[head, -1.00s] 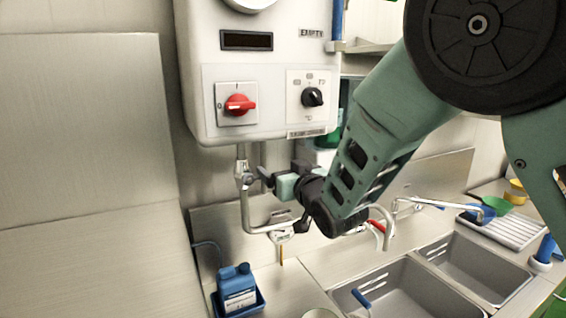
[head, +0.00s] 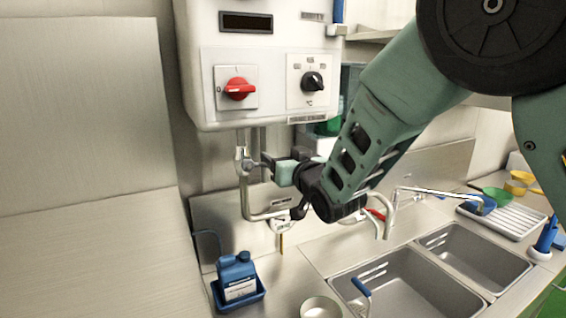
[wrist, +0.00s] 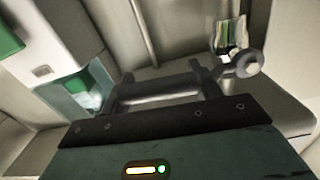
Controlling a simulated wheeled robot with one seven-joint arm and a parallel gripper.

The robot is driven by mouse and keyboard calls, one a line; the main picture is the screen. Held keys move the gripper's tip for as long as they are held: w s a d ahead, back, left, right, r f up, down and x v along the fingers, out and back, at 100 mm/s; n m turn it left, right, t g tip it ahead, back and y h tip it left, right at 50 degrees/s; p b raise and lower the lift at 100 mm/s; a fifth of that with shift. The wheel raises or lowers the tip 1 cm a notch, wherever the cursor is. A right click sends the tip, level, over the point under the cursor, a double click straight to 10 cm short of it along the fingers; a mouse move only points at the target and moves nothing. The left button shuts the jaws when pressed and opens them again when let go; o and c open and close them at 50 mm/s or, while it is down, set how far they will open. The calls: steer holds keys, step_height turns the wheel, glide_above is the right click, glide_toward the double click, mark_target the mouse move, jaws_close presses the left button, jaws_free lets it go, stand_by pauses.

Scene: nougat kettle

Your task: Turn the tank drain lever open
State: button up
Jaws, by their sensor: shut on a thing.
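The white tank (head: 255,108) hangs on the wall with a red rotary switch (head: 240,88) and a black dial (head: 312,81) on its front. Below it, a grey drain pipe (head: 246,198) runs down and bends right. A metal valve (head: 242,162) sits on this pipe. My gripper (head: 258,166) reaches in from the right at valve height and is shut on the drain lever, which its fingers mostly hide in the head view. In the wrist view, my gripper (wrist: 162,82) has a grey bar between its fingers, and a round metal end shows beside the right finger.
A blue bottle (head: 237,270) stands in a blue tray (head: 240,297) on the counter below. Two sink basins (head: 400,285) and a curved tap lie to the right. A steel wall panel (head: 85,110) fills the left. A round metal pot is at the bottom edge.

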steer(key=a+f+m+b, duration=0.1)
steer(key=f+m+b, duration=0.2)
steer(key=b, duration=0.5)
steer(key=s+a+f+m+b, duration=0.1)
steer(key=a+f+m+b, duration=0.1)
steer(key=m+b, duration=0.4)
steer(key=s+a+f+m+b, duration=0.1)
steer(key=m+b, duration=0.4)
steer(key=b, duration=0.7)
step_height(320, 180, down, 3)
steer(key=shift+a+r, duration=0.2)
steer(key=shift+a, duration=0.4)
steer(key=shift+s, duration=0.1)
steer(key=o, duration=1.3)
steer(key=shift+o, duration=0.5)
steer(key=shift+r, duration=0.15)
steer(key=shift+a+r, duration=0.1)
steer(key=shift+r, duration=0.05)
